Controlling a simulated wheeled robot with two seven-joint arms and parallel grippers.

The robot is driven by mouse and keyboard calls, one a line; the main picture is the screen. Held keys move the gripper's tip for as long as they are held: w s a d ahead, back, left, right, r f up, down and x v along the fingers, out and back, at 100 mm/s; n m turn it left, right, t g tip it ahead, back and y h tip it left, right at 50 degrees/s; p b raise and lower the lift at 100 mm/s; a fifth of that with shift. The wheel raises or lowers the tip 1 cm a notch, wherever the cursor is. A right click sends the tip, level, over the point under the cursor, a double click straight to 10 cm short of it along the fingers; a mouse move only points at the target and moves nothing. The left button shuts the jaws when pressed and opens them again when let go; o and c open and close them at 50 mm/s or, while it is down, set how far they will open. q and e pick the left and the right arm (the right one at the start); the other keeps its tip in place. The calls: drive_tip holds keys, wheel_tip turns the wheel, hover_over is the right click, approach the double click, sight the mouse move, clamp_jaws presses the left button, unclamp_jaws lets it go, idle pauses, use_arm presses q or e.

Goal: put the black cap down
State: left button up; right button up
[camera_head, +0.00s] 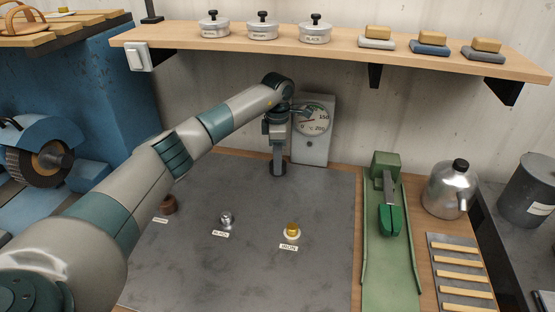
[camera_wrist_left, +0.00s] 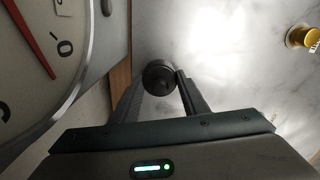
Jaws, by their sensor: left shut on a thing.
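My left gripper (camera_head: 278,160) points down at the back of the grey metal worktop, just in front of the dial gauge. It is shut on the black cap (camera_wrist_left: 160,77), a dark round piece that sits between the two fingertips in the left wrist view. In the head view the cap is hard to tell apart from the dark fingers. I cannot tell whether the cap touches the worktop (camera_head: 255,272). A silver piece (camera_head: 226,218) and a yellow one (camera_head: 292,230) stand on the worktop, each with a small label. My right gripper is not in view.
The dial gauge (camera_head: 314,145) stands close behind the left gripper. A brown piece (camera_head: 168,204) is partly beside my left arm. A green clamp (camera_head: 388,200) and a metal can (camera_head: 449,190) stand to the right. A shelf (camera_head: 345,40) overhangs the back. The worktop's front is clear.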

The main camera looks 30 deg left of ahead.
use_arm(q)
drive_tip(key=o, duration=1)
drive_tip(key=shift+f, duration=0.1)
drive_tip(key=shift+o, duration=0.2)
